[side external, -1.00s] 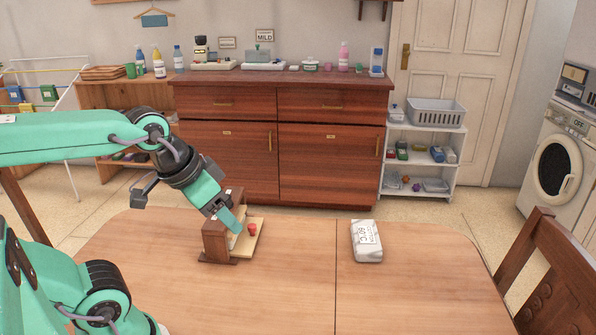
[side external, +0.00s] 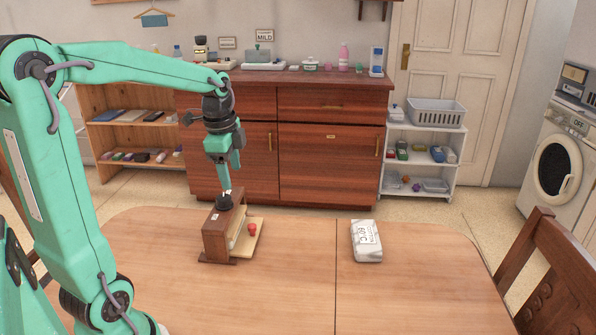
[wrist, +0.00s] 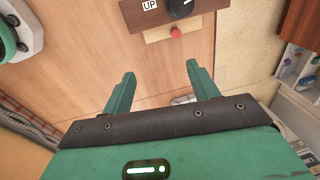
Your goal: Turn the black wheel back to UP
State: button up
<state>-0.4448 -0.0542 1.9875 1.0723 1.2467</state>
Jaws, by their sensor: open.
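The black wheel (side external: 225,201) sits on top of a small brown wooden stand (side external: 215,236) on the table. In the wrist view the wheel (wrist: 180,8) is cut off by the top edge, with a pale mark on it. A white UP label (wrist: 149,4) is on the stand to its left. My gripper (side external: 228,183) points down just above the wheel in the side view; contact cannot be told there. In the wrist view my gripper (wrist: 160,68) is open, with nothing between its fingers, and the wheel lies beyond the fingertips.
A red knob (side external: 252,229) stands on the stand's pale board (side external: 246,247). A white package (side external: 367,241) lies to the right on the table. The table between them is clear. A wooden chair (side external: 550,275) is at the right edge.

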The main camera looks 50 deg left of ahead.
aim_at(224, 197)
jog(key=a+f+m, duration=0.1)
jog(key=a, duration=0.1)
jog(key=w+a+f+m+g, duration=0.1)
jog(key=a, duration=0.2)
jog(key=a+f+m, duration=0.1)
jog(key=a+f, duration=0.1)
jog(key=a, duration=0.1)
jog(key=shift+w+a+m+h, duration=0.2)
jog(key=shift+a+m+h, duration=0.1)
jog(key=shift+h, duration=0.1)
jog(key=shift+f, duration=0.15)
jog(key=shift+d+f, duration=0.1)
jog(key=shift+f, duration=3.65)
jog(key=c, duration=1)
